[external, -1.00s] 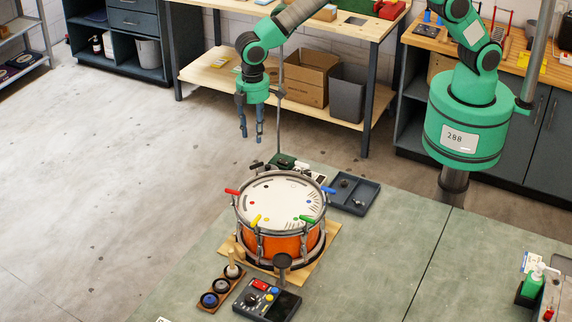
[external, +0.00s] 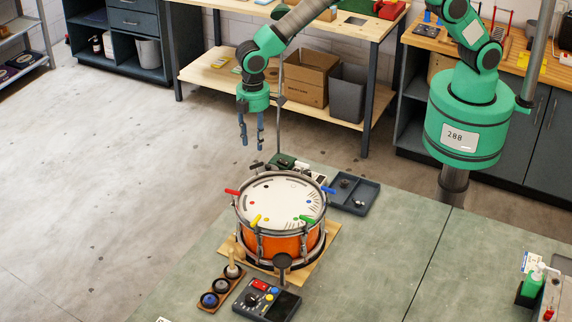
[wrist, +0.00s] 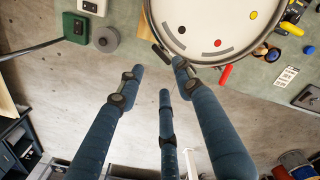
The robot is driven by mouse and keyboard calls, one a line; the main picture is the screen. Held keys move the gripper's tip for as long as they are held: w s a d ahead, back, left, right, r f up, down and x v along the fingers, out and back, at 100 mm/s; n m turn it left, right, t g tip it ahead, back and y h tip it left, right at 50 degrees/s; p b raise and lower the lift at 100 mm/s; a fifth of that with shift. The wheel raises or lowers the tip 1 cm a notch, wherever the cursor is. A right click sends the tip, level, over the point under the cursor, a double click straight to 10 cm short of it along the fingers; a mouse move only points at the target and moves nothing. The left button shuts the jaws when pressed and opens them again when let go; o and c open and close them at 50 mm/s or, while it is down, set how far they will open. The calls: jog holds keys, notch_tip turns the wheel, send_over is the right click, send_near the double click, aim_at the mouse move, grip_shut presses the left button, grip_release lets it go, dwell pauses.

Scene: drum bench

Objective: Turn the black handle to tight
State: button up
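The orange drum (external: 283,244) has a white head and coloured handles around its rim. The black handle (external: 256,166) is at its back edge in the external view. In the wrist view the black handle (wrist: 161,55) shows as a dark bar beside the rim, close to a fingertip and partly hidden. My gripper (external: 253,145) is above and just behind this handle, pointing down. In the wrist view my gripper (wrist: 157,74) has its fingers spread, with nothing between them. The fingers look apart from the handle in the external view. The handle's exact turn is hard to tell.
The red handle (external: 231,191) and blue handle (external: 329,190) stick out from the rim. A dark tray (external: 367,197) lies right of the drum. A control box (external: 268,299) and knob rack (external: 220,287) stand in front.

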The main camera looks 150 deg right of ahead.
aim_at(256, 164)
notch_tip(256, 164, down, 11)
jog(key=shift+r+p, duration=0.1)
jog(key=shift+p, duration=0.6)
grip_shut()
